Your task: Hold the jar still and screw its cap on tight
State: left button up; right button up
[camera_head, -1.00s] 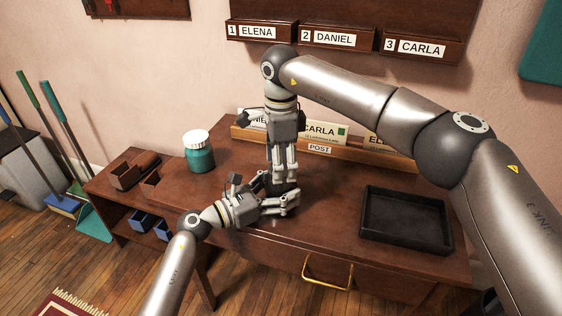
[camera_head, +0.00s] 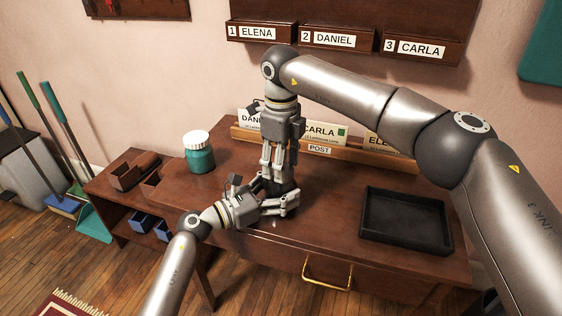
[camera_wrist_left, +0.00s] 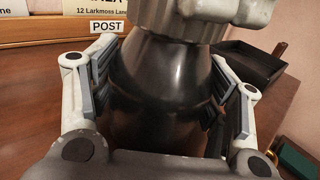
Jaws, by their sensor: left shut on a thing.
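A dark, glossy jar (camera_wrist_left: 155,95) stands upright on the desk, between the fingers of my left gripper (camera_wrist_left: 165,105). In the head view my left gripper (camera_head: 283,202) comes in low from the left and is shut around the jar's body. My right gripper (camera_head: 278,165) points straight down over the jar's top, its fingers around that spot. Its pale parts also cover the jar's top in the left wrist view (camera_wrist_left: 205,15). The cap is hidden, so I cannot tell how it sits or whether the right fingers grip it.
A teal jar with a white lid (camera_head: 199,152) stands at the desk's left back. An empty black tray (camera_head: 406,220) lies at the right. A wooden post rack (camera_head: 350,156) with name cards runs along the back. The desk (camera_head: 330,215) is bare between jar and tray.

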jog(key=m, duration=0.6)
jog(key=shift+s+f, duration=0.1)
jog(key=shift+f, duration=0.25)
jog(key=m, duration=1.1)
jog(key=shift+f, duration=0.1)
jog(key=m, duration=0.5)
jog(key=o, duration=1.5)
jog(key=shift+o, duration=0.2)
jog(key=shift+w, duration=0.2)
jog(key=shift+s, duration=0.1)
